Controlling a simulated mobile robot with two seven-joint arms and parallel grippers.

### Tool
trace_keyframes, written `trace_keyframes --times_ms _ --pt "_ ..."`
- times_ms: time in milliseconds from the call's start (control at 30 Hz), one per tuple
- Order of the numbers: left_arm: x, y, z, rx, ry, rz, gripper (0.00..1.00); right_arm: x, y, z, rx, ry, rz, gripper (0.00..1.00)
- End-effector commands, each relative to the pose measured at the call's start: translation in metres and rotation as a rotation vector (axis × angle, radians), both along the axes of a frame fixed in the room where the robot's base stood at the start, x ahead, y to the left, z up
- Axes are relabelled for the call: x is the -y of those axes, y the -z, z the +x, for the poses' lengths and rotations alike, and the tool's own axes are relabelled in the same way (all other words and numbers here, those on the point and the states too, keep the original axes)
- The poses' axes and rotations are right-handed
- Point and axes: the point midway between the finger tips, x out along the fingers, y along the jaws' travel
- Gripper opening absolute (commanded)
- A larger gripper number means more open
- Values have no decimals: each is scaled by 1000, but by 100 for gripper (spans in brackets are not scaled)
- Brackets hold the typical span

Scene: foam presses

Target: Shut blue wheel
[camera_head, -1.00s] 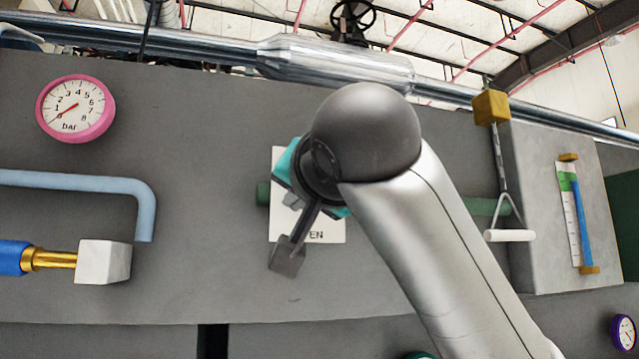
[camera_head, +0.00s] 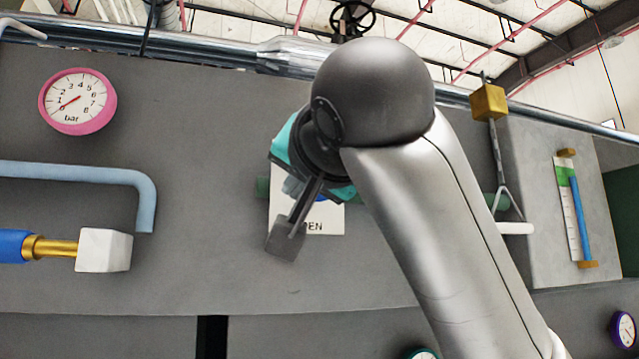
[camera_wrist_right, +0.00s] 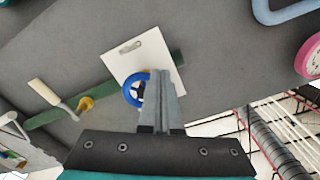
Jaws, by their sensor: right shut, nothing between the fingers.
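The blue wheel (camera_wrist_right: 128,90) shows in the right wrist view in front of a white card (camera_wrist_right: 151,53) on a green pipe (camera_wrist_right: 97,98). In the head view only a sliver of blue shows; my right arm hides the rest. The card (camera_head: 326,220) there carries lettering, partly hidden, ending in "EN". My right gripper (camera_head: 286,238) is shut and empty. In the right wrist view its fingers (camera_wrist_right: 161,77) overlap the wheel's right edge; I cannot tell whether they touch it. My left gripper is not in view.
A pink gauge (camera_head: 78,101), a light blue bent pipe (camera_head: 80,174) and a white block (camera_head: 104,250) are at the left. A white bar handle (camera_head: 515,228) and a level gauge (camera_head: 572,210) are at the right. A silver pipe (camera_head: 200,47) crosses above.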

Motion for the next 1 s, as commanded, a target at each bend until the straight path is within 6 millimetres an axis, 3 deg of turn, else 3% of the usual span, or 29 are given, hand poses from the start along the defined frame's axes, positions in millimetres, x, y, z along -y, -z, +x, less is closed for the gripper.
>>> trace_keyframes --times_ms 233,567,767,867,1000 --pt "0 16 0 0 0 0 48 8 2 -27 0 -2 0 0" --pt "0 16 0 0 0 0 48 10 1 -33 -1 -1 -1 0" --pt "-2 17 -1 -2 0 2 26 12 10 -26 -17 -2 -7 0" --pt "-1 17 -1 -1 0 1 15 15 28 -12 -44 -3 -16 0" --pt "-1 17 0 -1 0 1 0 23 68 13 -101 -5 -41 0"
